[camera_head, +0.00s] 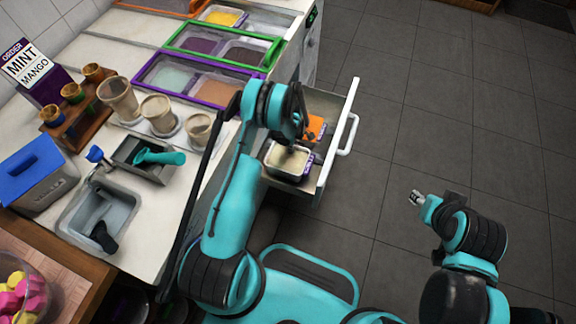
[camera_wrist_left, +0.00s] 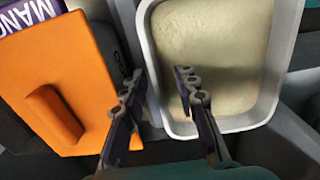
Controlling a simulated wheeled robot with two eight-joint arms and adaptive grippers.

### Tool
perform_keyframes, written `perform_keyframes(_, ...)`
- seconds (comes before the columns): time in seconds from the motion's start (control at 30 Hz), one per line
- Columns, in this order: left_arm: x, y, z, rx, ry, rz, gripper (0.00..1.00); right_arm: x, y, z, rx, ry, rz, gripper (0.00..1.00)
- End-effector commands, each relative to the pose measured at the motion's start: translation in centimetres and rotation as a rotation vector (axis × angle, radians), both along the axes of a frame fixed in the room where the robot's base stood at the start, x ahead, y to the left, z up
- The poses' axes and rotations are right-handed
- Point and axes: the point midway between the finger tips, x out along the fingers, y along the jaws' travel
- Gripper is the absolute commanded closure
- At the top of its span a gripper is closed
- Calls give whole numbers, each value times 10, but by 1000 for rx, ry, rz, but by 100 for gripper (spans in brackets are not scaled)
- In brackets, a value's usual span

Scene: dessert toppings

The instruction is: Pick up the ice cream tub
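The open ice cream tub (camera_head: 291,175) holds pale cream ice cream (camera_wrist_left: 215,50) and sits in the pulled-out drawer. My left gripper (camera_head: 296,138) is over the drawer, just above the tub. In the left wrist view, the left gripper (camera_wrist_left: 161,74) is open, with its two fingers apart. One finger shows over the ice cream and the other outside the tub's left rim, so they straddle that rim. Contact with the rim cannot be told. My right gripper (camera_head: 415,198) is away from the counter, over the floor; its fingers are too small to read.
An orange-lidded tub (camera_wrist_left: 65,75) with a "MANGO" label stands close beside the ice cream tub. The drawer's white front (camera_head: 338,140) and handle bound the right side. Framed topping bins (camera_head: 205,80), cups (camera_head: 158,113) and a sink (camera_head: 98,215) occupy the counter. Floor at right is clear.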

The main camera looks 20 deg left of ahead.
Motion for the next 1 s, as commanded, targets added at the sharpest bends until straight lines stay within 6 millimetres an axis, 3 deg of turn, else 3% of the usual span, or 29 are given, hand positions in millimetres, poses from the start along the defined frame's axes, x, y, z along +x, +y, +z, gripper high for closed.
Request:
perform_keyframes(0.07, 0, 0, 1, 0, 0, 0, 73, 0, 0, 1, 0, 0, 0, 60)
perform_keyframes(0.17, 0, 0, 1, 0, 0, 0, 100, 0, 0, 1, 0, 0, 0, 60)
perform_keyframes(0.67, 0, 0, 5, 0, -1, 0, 100, 0, 0, 3, 0, 0, 0, 60)
perform_keyframes(1.0, 0, 0, 68, 0, -1, 0, 100, 0, 0, 30, 0, 0, 0, 60)
